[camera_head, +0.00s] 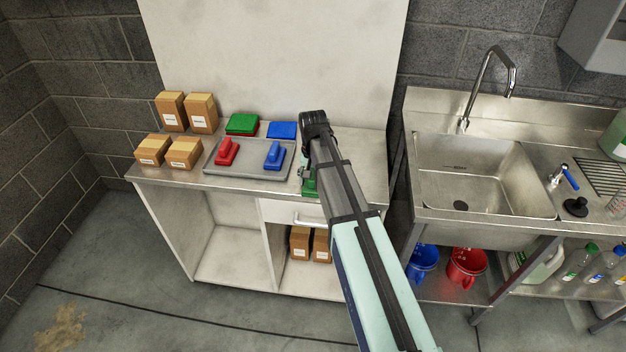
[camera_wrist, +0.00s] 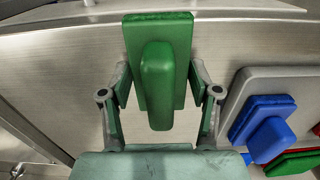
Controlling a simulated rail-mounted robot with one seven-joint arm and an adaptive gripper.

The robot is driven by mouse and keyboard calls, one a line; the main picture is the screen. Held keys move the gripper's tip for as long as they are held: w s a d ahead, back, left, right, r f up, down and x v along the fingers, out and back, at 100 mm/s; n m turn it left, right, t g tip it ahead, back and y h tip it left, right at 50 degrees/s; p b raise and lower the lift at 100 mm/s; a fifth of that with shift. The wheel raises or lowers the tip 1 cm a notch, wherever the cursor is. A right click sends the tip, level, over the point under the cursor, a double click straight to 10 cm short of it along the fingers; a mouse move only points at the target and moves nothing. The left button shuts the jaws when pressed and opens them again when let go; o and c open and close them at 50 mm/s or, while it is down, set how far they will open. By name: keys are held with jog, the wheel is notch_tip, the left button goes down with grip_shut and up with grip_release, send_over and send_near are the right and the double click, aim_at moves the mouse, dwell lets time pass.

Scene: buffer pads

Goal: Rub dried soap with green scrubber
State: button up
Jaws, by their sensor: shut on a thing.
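The green scrubber (camera_wrist: 158,85) is a flat pad with a raised green handle. In the wrist view it sits between the fingers of my gripper (camera_wrist: 159,98), which is shut on it. In the head view only part of the green scrubber (camera_head: 309,187) shows beside my arm, near the front edge of the steel bench top (camera_head: 350,165). I cannot tell whether it touches the bench. A tan, dry-looking patch (camera_head: 65,330) lies on the floor at the lower left; I cannot tell whether it is the dried soap.
A grey tray (camera_head: 248,172) left of my gripper holds red (camera_head: 227,152) and blue (camera_head: 274,156) scrubbers. Green (camera_head: 242,123) and blue (camera_head: 282,130) pads lie behind it. Cardboard boxes (camera_head: 183,152) stand at the left. A sink (camera_head: 480,185) is right; the floor in front is mostly clear.

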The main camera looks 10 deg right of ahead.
jog(key=w, duration=0.1)
jog(key=w+d, duration=0.1)
jog(key=shift+w, duration=0.3)
jog(key=shift+w+r+p, duration=0.2)
jog(key=shift+p, duration=0.1)
notch_tip(320, 180, up, 3)
jog(key=shift+s+r+p, duration=0.15)
jog(key=shift+r+p, duration=0.05)
jog(key=shift+p, duration=0.6)
jog(key=shift+r+p, duration=1.3)
jog(key=shift+r, duration=0.9)
jog(key=shift+f, duration=0.15)
